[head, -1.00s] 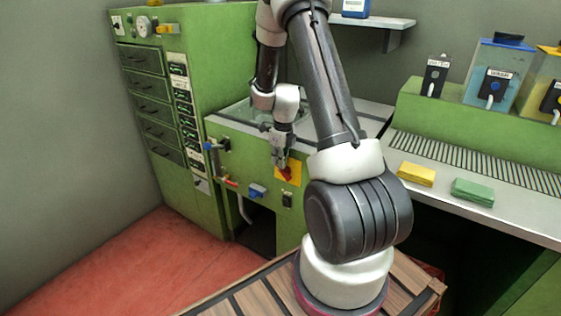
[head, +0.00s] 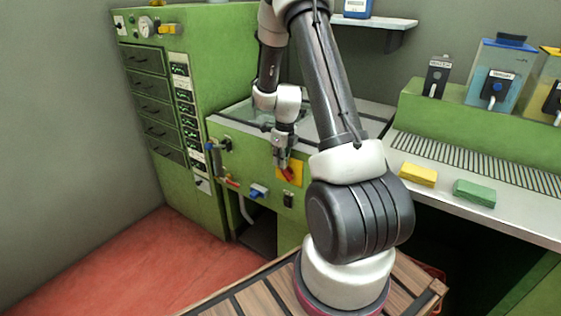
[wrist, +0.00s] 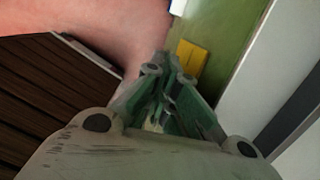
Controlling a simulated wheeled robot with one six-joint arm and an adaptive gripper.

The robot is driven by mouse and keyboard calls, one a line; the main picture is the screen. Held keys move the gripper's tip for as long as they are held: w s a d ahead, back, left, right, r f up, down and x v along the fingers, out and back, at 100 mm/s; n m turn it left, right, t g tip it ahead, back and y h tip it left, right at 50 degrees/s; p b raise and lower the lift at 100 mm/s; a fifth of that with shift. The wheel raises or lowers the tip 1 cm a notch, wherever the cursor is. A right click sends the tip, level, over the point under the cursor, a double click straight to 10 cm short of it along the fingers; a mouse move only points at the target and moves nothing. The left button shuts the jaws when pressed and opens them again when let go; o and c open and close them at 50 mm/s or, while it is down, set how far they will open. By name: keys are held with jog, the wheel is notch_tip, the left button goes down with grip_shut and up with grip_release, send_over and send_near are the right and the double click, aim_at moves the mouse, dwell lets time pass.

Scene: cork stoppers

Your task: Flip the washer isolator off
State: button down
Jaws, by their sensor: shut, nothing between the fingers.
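The washer isolator appears to be the red handle (head: 287,175) on a yellow plate (head: 297,167), set on the front of the green washer cabinet (head: 240,158). The handle looks slanted, and its exact angle is partly hidden by my gripper. My gripper (head: 281,167) is shut and empty, pointing down right in front of the plate's left part. I cannot tell whether its fingertips touch the handle. In the wrist view the shut fingers (wrist: 168,80) point toward the yellow plate (wrist: 192,56); the red handle cannot be made out there.
A blue-handled fitting (head: 258,191) and a small dark box (head: 288,200) sit below the plate. A lever valve (head: 222,145) is at its left. A tall green cabinet with drawers (head: 155,106) stands further left. Yellow (head: 418,175) and green (head: 475,192) blocks lie on the right counter.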

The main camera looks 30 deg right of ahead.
jog(key=shift+r, duration=0.15)
jog(key=shift+r, duration=0.65)
